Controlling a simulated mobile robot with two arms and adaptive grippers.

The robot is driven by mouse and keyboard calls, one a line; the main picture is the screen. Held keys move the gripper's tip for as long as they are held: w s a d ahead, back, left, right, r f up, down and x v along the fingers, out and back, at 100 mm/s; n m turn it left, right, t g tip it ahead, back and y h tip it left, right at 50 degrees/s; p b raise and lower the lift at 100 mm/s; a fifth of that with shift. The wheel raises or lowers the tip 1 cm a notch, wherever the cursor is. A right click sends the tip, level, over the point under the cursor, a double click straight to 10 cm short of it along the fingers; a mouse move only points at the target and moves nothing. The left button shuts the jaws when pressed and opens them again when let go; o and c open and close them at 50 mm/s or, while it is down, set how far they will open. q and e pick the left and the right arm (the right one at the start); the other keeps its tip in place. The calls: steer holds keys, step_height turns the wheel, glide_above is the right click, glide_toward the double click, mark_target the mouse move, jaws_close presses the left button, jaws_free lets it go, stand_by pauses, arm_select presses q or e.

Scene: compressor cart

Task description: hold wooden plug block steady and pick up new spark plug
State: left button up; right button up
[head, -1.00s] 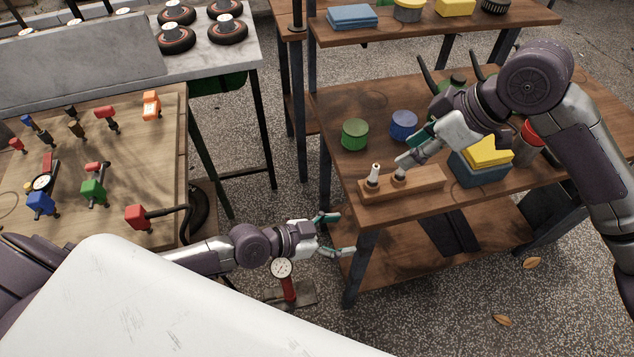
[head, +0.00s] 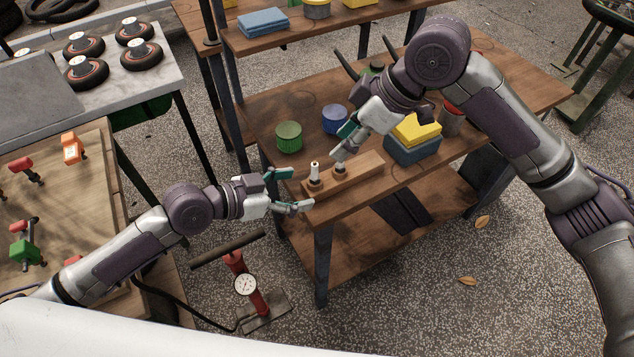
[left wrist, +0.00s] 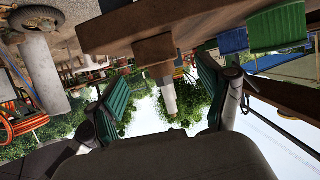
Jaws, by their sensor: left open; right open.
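The wooden plug block (head: 366,178) lies near the front-left edge of the brown workbench. A white-tipped spark plug (head: 314,172) stands upright at its left end; it also shows upside down between my left fingers in the left wrist view (left wrist: 169,97). A second plug (head: 340,168) stands beside it, its top partly hidden by my right gripper. My left gripper (head: 294,190) is open at the block's left end, with fingers pointing towards it. My right gripper (head: 342,146) is open above the second plug; I cannot tell whether it touches it.
Green (head: 289,136) and blue (head: 335,119) canisters stand behind the block. A red pump with a gauge (head: 246,285) stands on the floor below my left arm.

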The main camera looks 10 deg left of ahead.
mark_target(311, 186)
arm_select(q)
steer(key=x, duration=0.6)
steer(key=shift+d+f, duration=0.1)
steer(key=shift+d, duration=0.05)
